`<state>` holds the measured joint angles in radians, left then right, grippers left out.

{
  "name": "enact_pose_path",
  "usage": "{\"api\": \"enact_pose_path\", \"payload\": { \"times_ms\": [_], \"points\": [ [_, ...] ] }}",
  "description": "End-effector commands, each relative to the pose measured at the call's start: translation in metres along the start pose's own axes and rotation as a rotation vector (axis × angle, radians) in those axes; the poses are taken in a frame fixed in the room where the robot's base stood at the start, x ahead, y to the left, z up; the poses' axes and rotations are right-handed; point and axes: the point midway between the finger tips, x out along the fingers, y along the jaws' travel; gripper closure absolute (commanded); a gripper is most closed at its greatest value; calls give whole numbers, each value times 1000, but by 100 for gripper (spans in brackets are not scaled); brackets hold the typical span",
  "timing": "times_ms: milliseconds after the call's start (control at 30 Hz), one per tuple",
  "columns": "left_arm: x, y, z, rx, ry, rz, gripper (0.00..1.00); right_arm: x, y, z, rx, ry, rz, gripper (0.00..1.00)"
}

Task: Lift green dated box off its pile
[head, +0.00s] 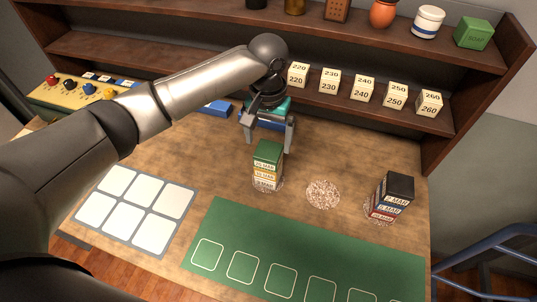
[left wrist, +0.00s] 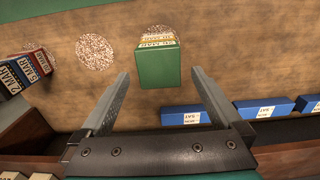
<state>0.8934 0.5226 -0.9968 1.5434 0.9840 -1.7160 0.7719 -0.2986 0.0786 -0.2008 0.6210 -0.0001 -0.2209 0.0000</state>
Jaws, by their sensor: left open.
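The green dated box (head: 268,150) sits on top of a pile, above a yellow box (head: 266,171) and a white-labelled one (head: 264,184), on the counter. In the left wrist view the green box (left wrist: 158,66) shows its plain green top just ahead of the fingertips. My left gripper (head: 268,148) points down behind the pile with its two fingers apart and empty. In the left wrist view the left gripper (left wrist: 160,74) has its fingers spread wider than the green box, which does not appear touched. My right gripper is not seen.
A second pile with a black top box (head: 398,186) stands at the right. A bare speckled round patch (head: 323,194) lies between the piles. A green mat (head: 300,262) and white-squared pad (head: 135,208) lie in front. Numbered blocks (head: 363,88) line the shelf behind.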

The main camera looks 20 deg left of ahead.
Motion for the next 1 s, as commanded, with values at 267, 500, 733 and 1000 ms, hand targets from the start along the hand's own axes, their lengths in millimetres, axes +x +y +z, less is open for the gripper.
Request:
{"api": "enact_pose_path", "payload": {
  "times_ms": [267, 500, 733, 1000],
  "points": [
    [40, 1, 2, 0, -4, -1, 0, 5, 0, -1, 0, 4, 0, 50],
    [51, 1, 1, 1, 0, -1, 0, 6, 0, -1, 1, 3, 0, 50],
    [51, 1, 1, 1, 0, -1, 11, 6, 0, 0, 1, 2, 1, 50],
    [50, 1, 1, 1, 0, -1, 42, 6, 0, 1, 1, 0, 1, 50]
  ]
}}
